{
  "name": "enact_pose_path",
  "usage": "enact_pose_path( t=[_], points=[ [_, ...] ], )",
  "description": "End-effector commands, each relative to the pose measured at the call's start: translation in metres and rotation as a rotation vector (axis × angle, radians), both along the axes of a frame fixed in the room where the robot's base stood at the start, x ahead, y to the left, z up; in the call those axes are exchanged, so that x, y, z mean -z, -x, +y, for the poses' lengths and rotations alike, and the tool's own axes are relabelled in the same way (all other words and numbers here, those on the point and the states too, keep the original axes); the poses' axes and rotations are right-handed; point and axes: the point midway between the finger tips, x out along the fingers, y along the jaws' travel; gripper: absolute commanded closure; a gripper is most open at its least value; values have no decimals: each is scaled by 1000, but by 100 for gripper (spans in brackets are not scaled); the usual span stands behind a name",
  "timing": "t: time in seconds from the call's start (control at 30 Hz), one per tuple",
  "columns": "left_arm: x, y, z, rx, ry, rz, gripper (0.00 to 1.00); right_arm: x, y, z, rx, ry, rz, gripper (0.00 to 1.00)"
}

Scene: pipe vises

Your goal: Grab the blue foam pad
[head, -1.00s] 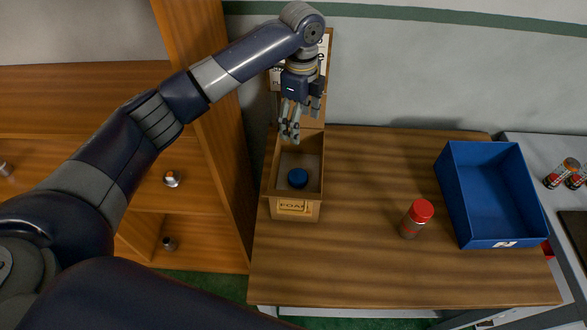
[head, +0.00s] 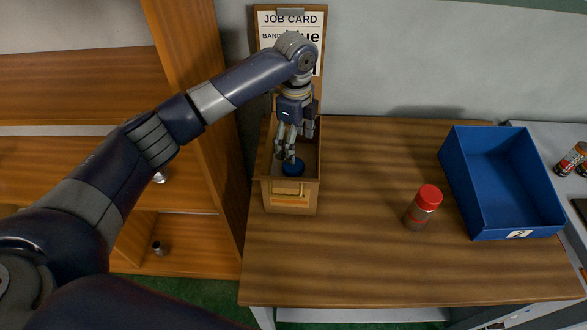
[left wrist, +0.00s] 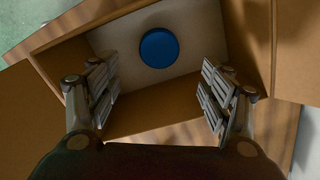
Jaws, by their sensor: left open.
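The blue foam pad (head: 293,167) is a small round disc lying on the pale floor of an open cardboard-coloured box (head: 290,198). In the left wrist view the pad (left wrist: 159,48) lies ahead of my fingers, near the top middle, with the box walls around it. My left gripper (head: 287,155) points down into the box, just behind and above the pad. In the left wrist view the left gripper (left wrist: 160,92) is open, with its fingers wide apart and nothing between them. My right gripper is not in view.
A job card on a clipboard (head: 262,22) stands behind the box. A red-capped jar (head: 423,207) and a blue bin (head: 462,198) stand to the right on the wooden table (head: 350,270). A wooden shelf post (head: 190,120) rises at the left. The table front is clear.

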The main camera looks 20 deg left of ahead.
Motion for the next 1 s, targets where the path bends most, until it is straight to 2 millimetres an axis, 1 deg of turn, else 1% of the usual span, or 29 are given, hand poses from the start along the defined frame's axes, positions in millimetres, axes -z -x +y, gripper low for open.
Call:
enact_pose_path(
  t=[0.03, 0.13, 0.27, 0.37, 0.5, 0.6, 0.73, 0.9, 0.93, 1.0],
  points=[
    [7, 1, 1, -1, -3, 5, 27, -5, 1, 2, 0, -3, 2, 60],
    [20, 1, 1, -1, -1, 2, 27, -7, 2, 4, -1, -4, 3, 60],
    [29, 1, 0, 0, -1, 2, 27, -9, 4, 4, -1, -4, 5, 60],
    [37, 1, 0, -1, -2, 3, 27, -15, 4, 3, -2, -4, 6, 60],
    [58, 3, 0, -1, -3, 4, 27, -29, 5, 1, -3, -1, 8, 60],
    [73, 2, 0, -1, -2, 2, 27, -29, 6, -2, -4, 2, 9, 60],
    [81, 2, 0, 0, -1, -1, 27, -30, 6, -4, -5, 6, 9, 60],
    [82, 2, 0, 0, -1, -1, 27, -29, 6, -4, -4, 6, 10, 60],
    [82, 2, 0, 0, -1, -1, 30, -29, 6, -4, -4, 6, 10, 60],
    [82, 2, 0, 0, -1, -1, 42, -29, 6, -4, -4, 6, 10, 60]
  ],
)
